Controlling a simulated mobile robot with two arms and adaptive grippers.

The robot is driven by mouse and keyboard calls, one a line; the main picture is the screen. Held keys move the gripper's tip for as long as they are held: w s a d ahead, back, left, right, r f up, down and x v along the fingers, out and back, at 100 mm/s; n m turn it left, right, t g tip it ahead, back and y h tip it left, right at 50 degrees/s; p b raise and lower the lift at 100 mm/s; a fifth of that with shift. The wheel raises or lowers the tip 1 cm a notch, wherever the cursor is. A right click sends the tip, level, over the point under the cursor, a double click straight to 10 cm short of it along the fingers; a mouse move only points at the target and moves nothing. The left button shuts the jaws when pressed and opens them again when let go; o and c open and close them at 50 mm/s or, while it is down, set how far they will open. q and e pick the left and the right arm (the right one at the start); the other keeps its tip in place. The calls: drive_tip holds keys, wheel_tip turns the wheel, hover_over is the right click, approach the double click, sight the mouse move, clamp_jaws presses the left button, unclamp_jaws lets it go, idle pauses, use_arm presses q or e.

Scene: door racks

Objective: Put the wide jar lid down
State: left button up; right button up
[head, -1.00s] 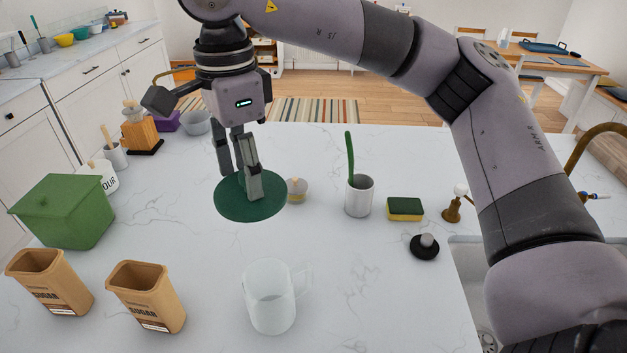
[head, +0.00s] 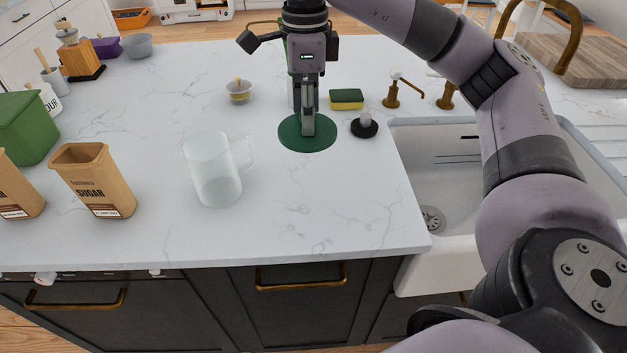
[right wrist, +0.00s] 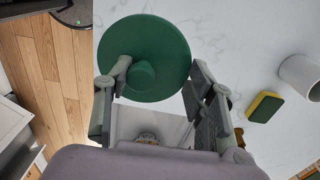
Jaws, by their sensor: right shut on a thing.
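The wide jar lid (head: 307,145) is a flat dark green disc with a round knob. In the head view it is below my right gripper (head: 306,132), near the counter's right part. My right gripper is shut on the lid by its knob. The lid also shows in the right wrist view (right wrist: 160,45), with the gripper fingers (right wrist: 160,85) around the knob side. I cannot tell whether the lid touches the counter or hangs just above it. My left gripper is not in view.
A black stopper (head: 364,128) sits close right of the lid, before the sink (head: 470,165). A sponge (head: 346,99) and small bowl (head: 239,92) are behind; a clear pitcher (head: 213,172) stands front left. The counter (head: 330,205) is bare in front of the lid.

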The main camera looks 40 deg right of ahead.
wheel_tip(320, 180, down, 8)
drive_tip(key=r, duration=0.1)
drive_tip(key=p, duration=0.1)
hover_over(308, 192)
wheel_tip(308, 192, down, 6)
drive_tip(key=shift+d+r, duration=0.1)
drive_tip(key=shift+f, duration=0.3)
wheel_tip(308, 192, down, 4)
drive_tip(key=shift+r+p, duration=0.25)
drive_tip(key=shift+p, duration=0.25)
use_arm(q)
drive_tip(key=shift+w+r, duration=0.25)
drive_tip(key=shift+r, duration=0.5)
use_arm(e)
drive_tip(key=shift+f, duration=0.2)
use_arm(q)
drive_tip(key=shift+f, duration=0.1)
use_arm(e)
drive_tip(key=shift+f, duration=0.2)
drive_tip(key=o, duration=1.2)
drive_tip(key=shift+r, duration=0.1)
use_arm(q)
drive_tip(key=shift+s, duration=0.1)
